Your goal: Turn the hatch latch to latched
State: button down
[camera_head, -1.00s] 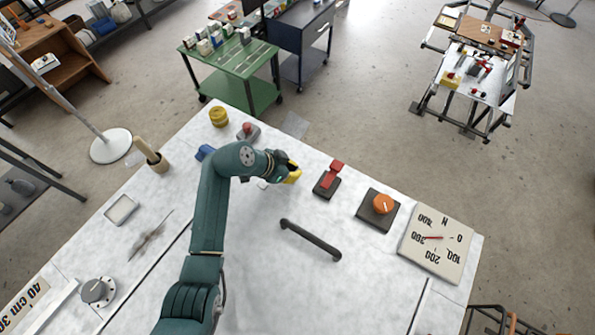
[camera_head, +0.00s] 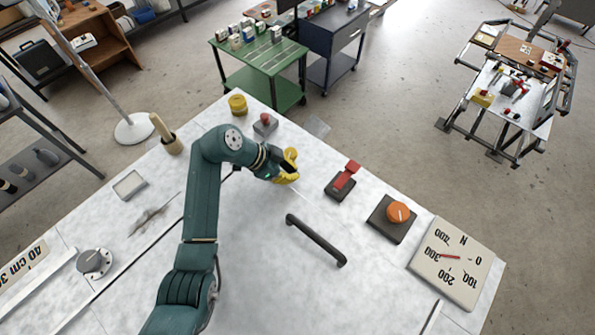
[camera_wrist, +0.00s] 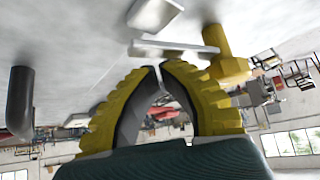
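My gripper (camera_head: 289,164) is above the white tabletop, left of a red lever (camera_head: 345,176) on a dark base. In the wrist view its ridged yellow fingers (camera_wrist: 161,68) arch together, tips nearly touching, with nothing visible held between them. Just beyond the tips are a pale flat bar (camera_wrist: 175,49) and a grey block (camera_wrist: 155,14). A yellow cylindrical piece (camera_wrist: 226,50) stands beside them. I cannot tell for sure which part is the hatch latch, or whether the fingertips touch the pale bar. A black bar handle (camera_head: 316,241) lies on the tabletop; it also shows in the wrist view (camera_wrist: 20,100).
Along the table's far edge are a yellow knob (camera_head: 238,105), a red button (camera_head: 265,122), an orange knob (camera_head: 397,212) and a dial gauge (camera_head: 451,262). A grey knob (camera_head: 95,261) is at the left. The tabletop around the handle is clear.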

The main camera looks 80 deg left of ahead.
jog(key=shift+s+a+f+b, duration=0.15)
jog(key=shift+s+b, duration=0.1)
jog(key=shift+s, duration=0.25)
jog(key=shift+s+a+b, duration=0.1)
jog(key=shift+s+b, duration=0.1)
jog(key=shift+s, duration=0.3)
jog(key=shift+s+a, duration=0.15)
jog(key=shift+s, duration=0.05)
jog(key=w+d, duration=0.1)
jog(key=w+d+r, duration=0.1)
jog(key=shift+w+d+r, duration=0.1)
jog(key=shift+w+d, duration=0.1)
jog(key=shift+d, duration=0.15)
jog(key=s+a+r+b, duration=0.1)
jog(key=s+a+r, duration=0.2)
jog(key=r, duration=0.4)
jog(key=shift+s+a+b, duration=0.2)
jog(key=shift+a+b, duration=0.15)
jog(key=shift+a, duration=0.3)
